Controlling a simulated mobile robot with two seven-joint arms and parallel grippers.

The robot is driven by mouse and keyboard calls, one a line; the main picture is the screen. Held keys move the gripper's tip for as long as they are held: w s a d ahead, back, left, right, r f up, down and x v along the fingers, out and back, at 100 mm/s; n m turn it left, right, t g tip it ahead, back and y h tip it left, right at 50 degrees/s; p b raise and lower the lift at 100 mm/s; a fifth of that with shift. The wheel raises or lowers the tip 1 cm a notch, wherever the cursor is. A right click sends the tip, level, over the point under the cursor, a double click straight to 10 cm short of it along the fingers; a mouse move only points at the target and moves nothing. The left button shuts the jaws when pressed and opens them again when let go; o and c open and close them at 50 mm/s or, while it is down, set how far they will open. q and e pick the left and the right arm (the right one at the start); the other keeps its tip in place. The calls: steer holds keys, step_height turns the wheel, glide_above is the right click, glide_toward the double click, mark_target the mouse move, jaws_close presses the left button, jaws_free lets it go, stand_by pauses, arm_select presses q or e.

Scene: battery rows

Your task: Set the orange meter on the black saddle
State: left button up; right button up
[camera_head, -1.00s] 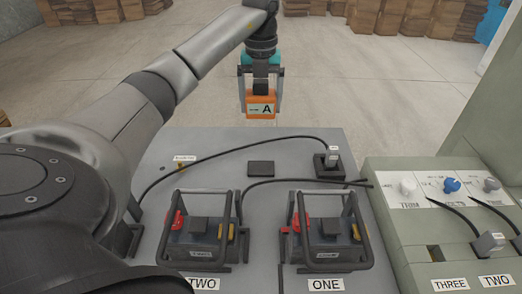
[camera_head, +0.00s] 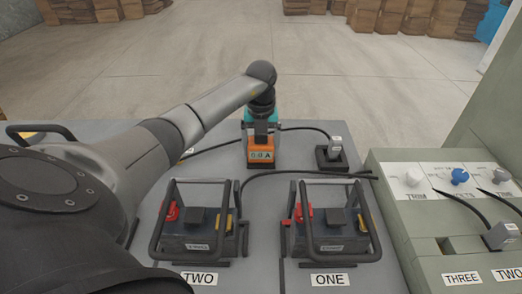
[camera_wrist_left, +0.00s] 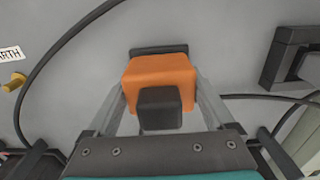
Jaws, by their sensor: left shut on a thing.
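The orange meter (camera_head: 261,156) has a display that reads about "0.0 A" and faces me. It also shows in the left wrist view (camera_wrist_left: 160,72), with a dark block on its near side. My left gripper (camera_head: 261,138) is shut on it, with one finger on each side, above the grey bench. The black saddle (camera_wrist_left: 158,48) shows as a dark strip just past the meter's far edge in the left wrist view; the meter hides most of it. I cannot tell whether the meter touches it. My right gripper is not in view.
Two caged batteries stand in front, labelled TWO (camera_head: 200,236) and ONE (camera_head: 331,234). A black socket (camera_head: 331,157) with a grey plug is to the right of the meter. Black cables cross the bench (camera_head: 300,146) on both sides. A green knob console (camera_head: 420,225) stands at right.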

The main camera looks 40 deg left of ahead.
arm_select(q)
steer(key=shift+f, duration=0.25)
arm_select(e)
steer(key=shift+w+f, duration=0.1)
arm_select(q)
steer(key=o, duration=1.3)
steer(key=shift+f, duration=0.1)
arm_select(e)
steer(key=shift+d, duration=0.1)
arm_select(q)
step_height(320, 180, up, 7)
steer(key=shift+f+p, duration=0.1)
steer(key=shift+p, duration=0.75)
step_height(320, 180, up, 4)
steer(key=shift+r+p, duration=0.15)
steer(key=shift+p, duration=0.25)
steer(key=shift+r, duration=0.65)
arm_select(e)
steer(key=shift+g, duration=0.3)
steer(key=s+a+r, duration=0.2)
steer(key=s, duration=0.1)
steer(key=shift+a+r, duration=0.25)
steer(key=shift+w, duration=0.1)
